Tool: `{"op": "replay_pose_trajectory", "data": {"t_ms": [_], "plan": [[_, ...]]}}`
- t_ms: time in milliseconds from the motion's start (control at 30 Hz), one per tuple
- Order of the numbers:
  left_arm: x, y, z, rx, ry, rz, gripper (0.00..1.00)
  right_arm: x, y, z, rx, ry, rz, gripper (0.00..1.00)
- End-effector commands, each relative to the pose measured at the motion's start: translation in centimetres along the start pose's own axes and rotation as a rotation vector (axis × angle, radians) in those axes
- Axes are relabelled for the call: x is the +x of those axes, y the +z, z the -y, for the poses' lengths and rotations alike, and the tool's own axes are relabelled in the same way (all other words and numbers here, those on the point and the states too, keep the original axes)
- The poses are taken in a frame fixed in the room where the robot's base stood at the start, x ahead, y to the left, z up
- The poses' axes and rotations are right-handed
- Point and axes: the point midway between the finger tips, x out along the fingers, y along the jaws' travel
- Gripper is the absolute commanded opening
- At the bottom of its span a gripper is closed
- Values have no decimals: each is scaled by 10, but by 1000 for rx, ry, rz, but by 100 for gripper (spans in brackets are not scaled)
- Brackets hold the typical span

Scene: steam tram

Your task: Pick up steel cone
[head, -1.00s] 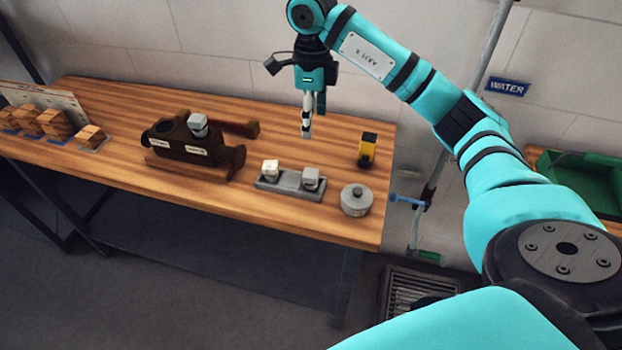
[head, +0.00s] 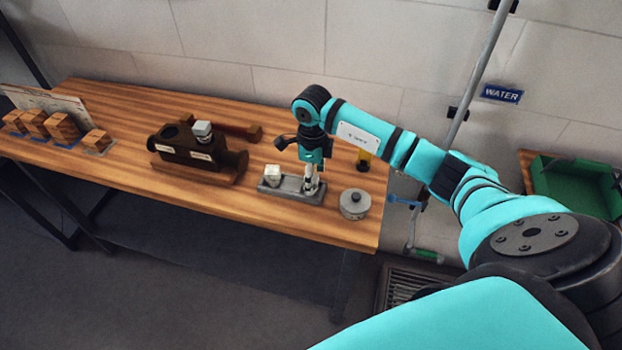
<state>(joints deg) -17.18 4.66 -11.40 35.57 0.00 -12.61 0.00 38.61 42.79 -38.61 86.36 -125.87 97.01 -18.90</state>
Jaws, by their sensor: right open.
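My right gripper (head: 312,187) is open and points down over the right end of a small grey tray (head: 288,190) on the wooden bench. A grey metal piece (head: 308,193), apparently the steel cone, sits at that end between or just under the fingers, which mostly hide it; its shape is hard to make out. A paler, whitish piece (head: 272,174) stands on the left end of the tray. Another grey piece (head: 202,130) sits on top of a dark brown engine-like body (head: 188,155). My left gripper is not in view.
A round grey lidded pot (head: 354,204) stands just right of the tray. A black and yellow object (head: 363,160) is behind, near my forearm. Wooden blocks (head: 62,128) stand at far left. A green bin (head: 575,185) is at the right. The bench front is clear.

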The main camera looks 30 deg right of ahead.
Motion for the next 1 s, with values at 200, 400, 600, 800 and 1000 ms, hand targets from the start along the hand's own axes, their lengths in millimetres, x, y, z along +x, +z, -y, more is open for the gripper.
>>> {"op": "replay_pose_trajectory", "data": {"t_ms": [200,400,600,800,1000], "plan": [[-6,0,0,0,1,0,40,17,0,1,0,-2,2,66],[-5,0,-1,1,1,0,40,18,1,1,0,-2,2,65],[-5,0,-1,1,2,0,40,17,1,1,1,-2,2,38],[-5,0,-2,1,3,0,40,17,1,1,1,-2,2,12],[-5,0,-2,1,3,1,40,16,1,1,1,-3,3,0]]}}
